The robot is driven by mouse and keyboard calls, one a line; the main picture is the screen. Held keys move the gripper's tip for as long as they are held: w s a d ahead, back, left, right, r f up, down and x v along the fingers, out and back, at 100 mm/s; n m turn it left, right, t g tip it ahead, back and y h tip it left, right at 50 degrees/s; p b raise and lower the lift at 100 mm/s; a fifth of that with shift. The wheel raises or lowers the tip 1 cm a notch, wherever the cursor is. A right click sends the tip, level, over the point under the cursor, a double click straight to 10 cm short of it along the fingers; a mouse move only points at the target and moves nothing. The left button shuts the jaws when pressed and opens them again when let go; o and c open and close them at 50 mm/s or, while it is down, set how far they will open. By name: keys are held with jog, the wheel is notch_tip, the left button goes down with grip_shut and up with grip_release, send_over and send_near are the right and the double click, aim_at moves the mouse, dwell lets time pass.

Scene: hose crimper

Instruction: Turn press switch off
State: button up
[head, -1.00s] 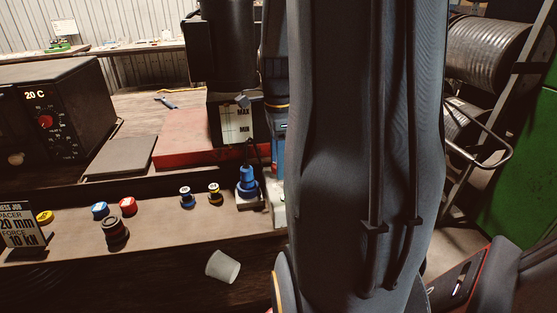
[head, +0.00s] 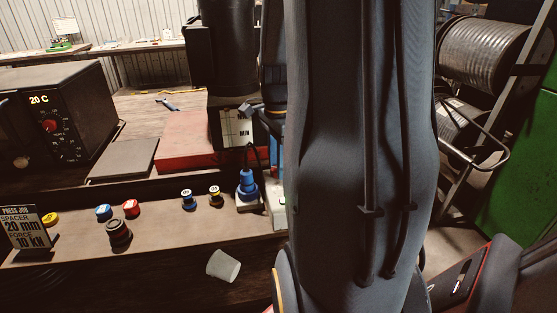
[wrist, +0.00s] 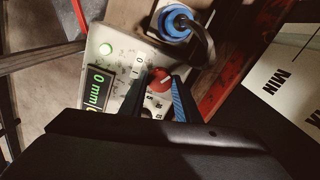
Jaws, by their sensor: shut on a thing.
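In the wrist view a red switch knob (wrist: 160,79) sits on a pale control panel (wrist: 125,62), close to the printed marks 0 and 1. My gripper (wrist: 162,82) is shut on this knob, one finger on each side of it. In the head view my arm hides the gripper and the knob. Only a pale edge of the panel (head: 279,208) shows there, left of the arm.
A blue plug (head: 247,184) with a cable stands beside the panel; it also shows in the wrist view (wrist: 177,24). A MIN-marked label (wrist: 283,80) is close to the right.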

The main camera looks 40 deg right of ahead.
jog(key=n+p, duration=0.2)
jog(key=n, duration=0.1)
jog(key=shift+s+r+n, duration=0.1)
jog(key=shift+n, duration=0.3)
jog(key=n+p, duration=0.2)
jog(key=n, duration=0.1)
jog(key=shift+n+p, duration=0.3)
jog(key=shift+p, duration=0.05)
jog(key=n+p, duration=0.2)
jog(key=n, duration=0.1)
jog(key=shift+n, duration=0.3)
jog(key=shift+n+p, duration=0.85)
jog(key=shift+n, duration=1.05)
jog(key=o, duration=1)
jog(key=shift+o, duration=0.2)
jog(key=shift+r+b, duration=0.95)
jog(key=shift+r, duration=2.85)
